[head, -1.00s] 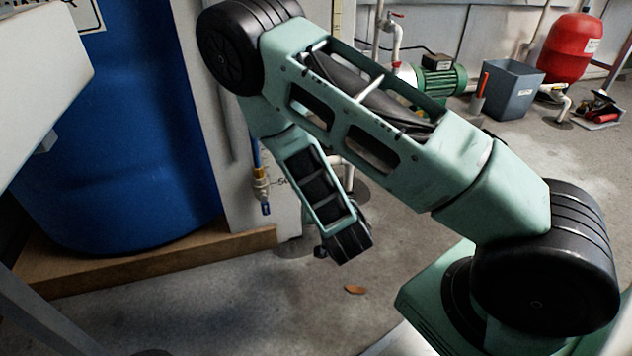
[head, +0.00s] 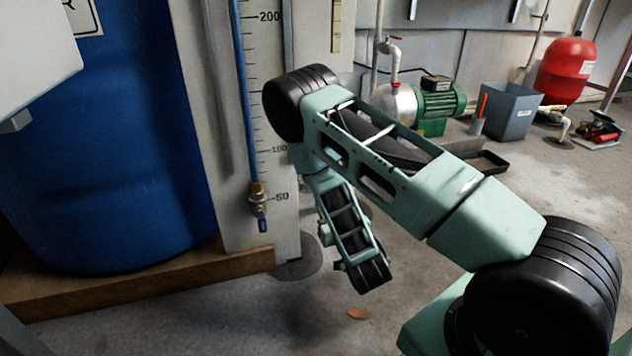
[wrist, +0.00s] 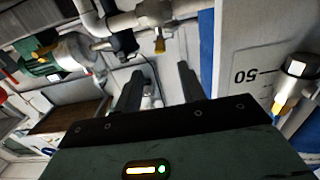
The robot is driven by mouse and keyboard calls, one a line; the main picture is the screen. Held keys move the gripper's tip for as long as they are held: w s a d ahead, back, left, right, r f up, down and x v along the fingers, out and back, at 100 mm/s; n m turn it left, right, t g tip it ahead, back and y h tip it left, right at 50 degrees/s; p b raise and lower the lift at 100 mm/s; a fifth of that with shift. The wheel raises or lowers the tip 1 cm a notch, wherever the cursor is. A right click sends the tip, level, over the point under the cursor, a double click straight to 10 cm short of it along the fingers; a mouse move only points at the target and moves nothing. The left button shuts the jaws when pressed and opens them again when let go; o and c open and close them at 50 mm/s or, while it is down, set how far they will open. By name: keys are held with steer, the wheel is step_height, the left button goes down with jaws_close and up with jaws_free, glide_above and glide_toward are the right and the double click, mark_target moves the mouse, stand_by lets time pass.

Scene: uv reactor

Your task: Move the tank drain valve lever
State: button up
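My gripper (wrist: 158,80) is open and empty in the wrist view, its two dark fingers apart. Beyond the fingertips, a grey and white pipe carries a valve fitting with a yellow-orange part (wrist: 160,46). A second brass and metal valve (wrist: 285,85) is at the right, beside the "50" mark. In the head view a brass valve with a small blue lever (head: 263,225) sits at the foot of the gauge tube, left of my forearm. I cannot tell which fitting is the tank drain valve. My fingers are hidden in the head view.
A large blue tank (head: 100,150) stands on a wooden base (head: 150,285) at the left. A white gauge board (head: 270,215) is beside it. A green pump (head: 440,103), grey bin (head: 510,112) and red vessel (head: 566,70) stand behind. Concrete floor is open in front.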

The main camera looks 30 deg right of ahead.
steer(key=p+x, duration=0.4)
steer(key=x, duration=0.7)
steer(key=shift+w, duration=0.1)
steer(key=shift+w+d, duration=0.2)
steer(key=shift+w, duration=0.35)
jaws_close()
